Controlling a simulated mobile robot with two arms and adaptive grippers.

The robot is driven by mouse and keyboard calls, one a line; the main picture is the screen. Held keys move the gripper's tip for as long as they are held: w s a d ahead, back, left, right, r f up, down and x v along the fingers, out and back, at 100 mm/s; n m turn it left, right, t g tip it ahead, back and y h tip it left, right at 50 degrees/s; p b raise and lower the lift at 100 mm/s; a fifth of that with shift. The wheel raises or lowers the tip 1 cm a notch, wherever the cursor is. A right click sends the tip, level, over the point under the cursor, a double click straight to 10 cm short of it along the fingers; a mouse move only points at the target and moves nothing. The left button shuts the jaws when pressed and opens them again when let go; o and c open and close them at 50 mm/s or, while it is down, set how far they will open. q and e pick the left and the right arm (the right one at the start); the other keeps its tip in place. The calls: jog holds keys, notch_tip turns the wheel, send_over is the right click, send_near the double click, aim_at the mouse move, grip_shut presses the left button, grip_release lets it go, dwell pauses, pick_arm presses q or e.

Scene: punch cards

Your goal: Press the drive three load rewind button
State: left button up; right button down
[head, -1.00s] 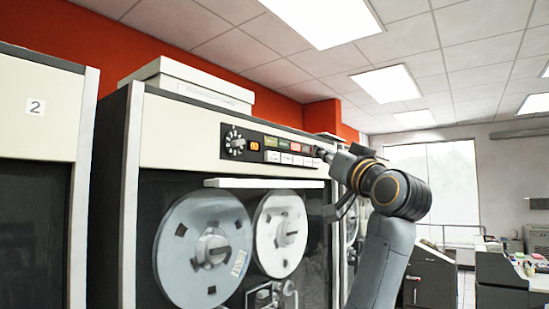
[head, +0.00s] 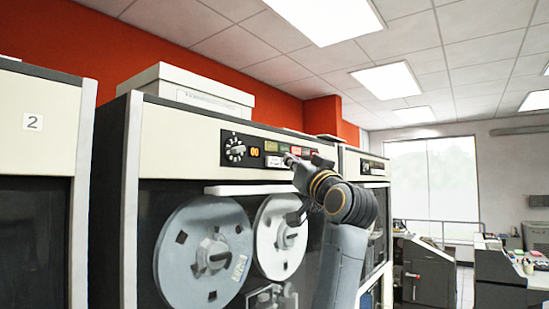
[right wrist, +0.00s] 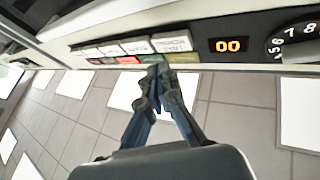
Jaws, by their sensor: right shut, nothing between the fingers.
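The tape drive's control panel (head: 245,149) has a dial, an orange "00" display (head: 254,152), a row of coloured lights and a row of white buttons below. One white button (head: 273,161) shows just left of my right gripper (head: 288,159), which covers the others. In the right wrist view the panel is upside down. There the shut, empty fingers (right wrist: 160,72) are at the coloured lights, near the white button (right wrist: 172,42) closest to the display. Its label is too small to read surely, and I cannot tell whether the fingertips touch the panel. My left gripper is not in view.
Tape reels (head: 203,254) and a white ledge (head: 232,189) are below the panel. A white box (head: 187,86) lies on top of the cabinet. A cabinet marked 2 (head: 37,150) stands at left, another drive (head: 374,168) at right.

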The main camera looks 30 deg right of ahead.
jog(key=shift+w+a, duration=0.2)
jog(key=shift+w, duration=0.3)
jog(key=shift+w, duration=0.1)
dwell(1.1)
jog(key=shift+w+a, duration=0.15)
jog(key=shift+w, duration=0.15)
